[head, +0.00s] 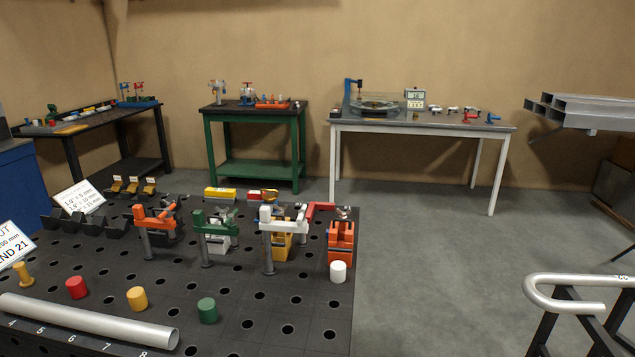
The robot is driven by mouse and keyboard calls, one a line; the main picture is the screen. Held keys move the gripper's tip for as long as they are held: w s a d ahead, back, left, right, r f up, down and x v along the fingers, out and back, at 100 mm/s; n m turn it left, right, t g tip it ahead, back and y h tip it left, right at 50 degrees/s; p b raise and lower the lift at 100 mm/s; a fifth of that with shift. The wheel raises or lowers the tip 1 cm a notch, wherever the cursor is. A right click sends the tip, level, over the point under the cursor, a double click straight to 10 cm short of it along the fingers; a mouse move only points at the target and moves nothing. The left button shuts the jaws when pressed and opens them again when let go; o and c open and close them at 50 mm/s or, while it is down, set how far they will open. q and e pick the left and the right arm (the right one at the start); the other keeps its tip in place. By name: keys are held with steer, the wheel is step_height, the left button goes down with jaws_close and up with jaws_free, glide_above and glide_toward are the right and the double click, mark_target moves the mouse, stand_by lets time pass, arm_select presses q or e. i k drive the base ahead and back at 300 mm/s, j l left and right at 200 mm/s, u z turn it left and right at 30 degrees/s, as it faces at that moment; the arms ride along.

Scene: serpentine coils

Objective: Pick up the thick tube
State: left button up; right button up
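A thick, light grey tube (92,322) lies on the dark perforated worktable (300,338) at the lower left of the head view. Its open end faces right and its left end runs to the picture's edge. Printed numbers show along the table in front of it. Neither of my grippers is in view.
Red (76,288), yellow (137,298), green (207,310) and white (338,271) cylinders stand behind or right of the tube. Several clamps (210,239) stand farther back. A bent tube (570,292) rests on a black stand at right. Grey floor lies clear between.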

mark_target(153, 335)
steer(key=u, duration=1.35)
